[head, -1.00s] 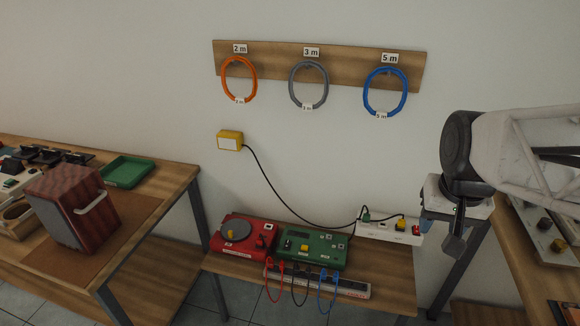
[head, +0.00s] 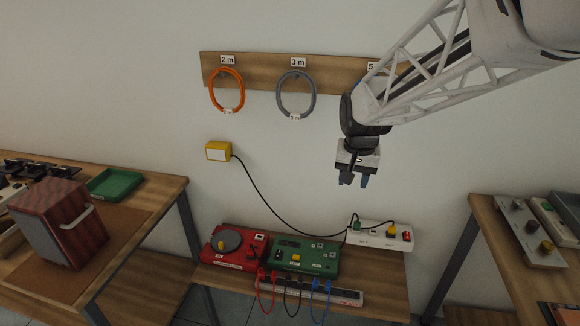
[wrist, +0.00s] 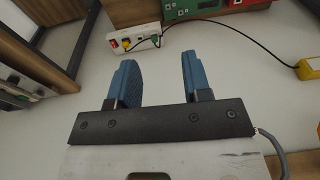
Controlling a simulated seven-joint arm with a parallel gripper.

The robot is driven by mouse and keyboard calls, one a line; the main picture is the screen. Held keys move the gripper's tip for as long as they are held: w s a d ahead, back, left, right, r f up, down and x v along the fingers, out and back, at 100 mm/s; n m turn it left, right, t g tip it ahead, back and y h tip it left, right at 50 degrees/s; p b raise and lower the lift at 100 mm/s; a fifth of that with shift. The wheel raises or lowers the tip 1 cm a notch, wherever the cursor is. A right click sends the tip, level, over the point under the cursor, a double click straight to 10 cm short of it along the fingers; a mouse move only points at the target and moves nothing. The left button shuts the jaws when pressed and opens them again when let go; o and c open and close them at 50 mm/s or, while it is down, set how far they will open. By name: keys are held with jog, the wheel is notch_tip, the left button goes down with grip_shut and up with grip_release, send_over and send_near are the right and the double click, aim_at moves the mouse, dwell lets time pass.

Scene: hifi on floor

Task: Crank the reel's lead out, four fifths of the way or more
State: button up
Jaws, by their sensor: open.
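My gripper (head: 355,181) hangs in the air above and to the right of the red box, fingers down, touching nothing. In the wrist view its two blue fingers (wrist: 158,76) are apart with nothing between them. The red box shows there only as a sliver at the top edge.
A green unit (head: 318,258) adjoins the red box; a white power strip (head: 372,236) lies to its right. A black cable (head: 285,212) runs from a yellow wall box (head: 218,151) to the strip. Coloured leads hang in front. Side tables (head: 165,205) flank the bench.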

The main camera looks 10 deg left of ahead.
jog(key=w+a+f, duration=0.7)
jog(key=w+a, duration=0.2)
jog(key=a, duration=0.3)
jog(key=g, duration=0.2)
send_over(220, 243)
jog(key=f, duration=3.6)
jog(key=shift+w+d+f, duration=0.15)
jog(key=shift+d+f, duration=0.1)
jog(key=shift+a+f, duration=0.2)
jog(key=shift+f, duration=0.05)
jog(key=shift+f, duration=0.1)
jog(key=shift+f, duration=3.75)
